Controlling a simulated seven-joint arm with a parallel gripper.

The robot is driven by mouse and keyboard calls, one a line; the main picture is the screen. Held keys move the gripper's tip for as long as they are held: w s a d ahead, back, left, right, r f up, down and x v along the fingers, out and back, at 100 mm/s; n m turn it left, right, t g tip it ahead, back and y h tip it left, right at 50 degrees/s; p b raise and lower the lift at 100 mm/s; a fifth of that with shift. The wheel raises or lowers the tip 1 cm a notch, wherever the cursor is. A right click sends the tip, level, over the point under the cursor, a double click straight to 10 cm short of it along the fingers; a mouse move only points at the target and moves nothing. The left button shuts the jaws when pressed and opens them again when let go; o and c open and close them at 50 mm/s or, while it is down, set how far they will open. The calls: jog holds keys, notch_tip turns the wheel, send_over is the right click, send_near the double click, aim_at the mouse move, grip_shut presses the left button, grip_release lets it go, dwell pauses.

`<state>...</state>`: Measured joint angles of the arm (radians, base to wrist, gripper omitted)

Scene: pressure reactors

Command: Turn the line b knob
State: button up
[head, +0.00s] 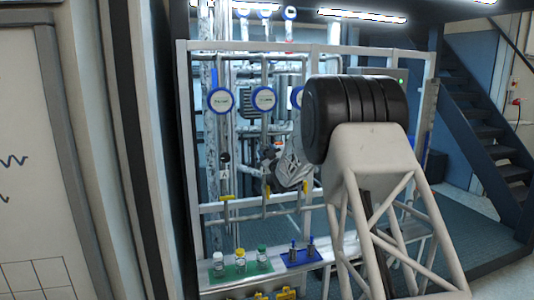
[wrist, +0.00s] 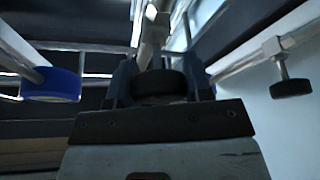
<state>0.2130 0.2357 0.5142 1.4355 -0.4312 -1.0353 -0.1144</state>
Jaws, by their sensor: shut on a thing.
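My gripper (head: 270,158) reaches the middle pipe line of the rack in the head view, below the second round gauge (head: 264,99). In the wrist view, my gripper (wrist: 160,84) has its two dark fingers on either side of a black round knob (wrist: 160,83) on a pale pipe, and is shut on it. The knob itself is hidden behind my gripper in the head view. No letter label shows on this line, so I cannot read that it is b.
A line to the left carries an A label (head: 224,172). Another black knob (wrist: 291,88) sits to the right in the wrist view, and a blue-rimmed round part (wrist: 50,85) to the left. Small bottles stand on a green mat (head: 228,273) below.

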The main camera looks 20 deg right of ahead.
jog(key=n+g+y, duration=0.1)
jog(key=n, duration=0.2)
jog(key=n+g+y, duration=0.1)
jog(key=n+y, duration=0.1)
jog(key=n, duration=0.2)
jog(key=shift+a+f, duration=0.1)
jog(key=n+g, duration=0.1)
jog(key=n, duration=0.2)
jog(key=n+g, duration=0.1)
jog(key=n, duration=0.2)
jog(key=shift+f, duration=0.15)
jog(key=o, duration=0.9)
jog(key=shift+a, duration=0.1)
jog(key=shift+s, duration=0.1)
jog(key=shift+v, duration=3.85)
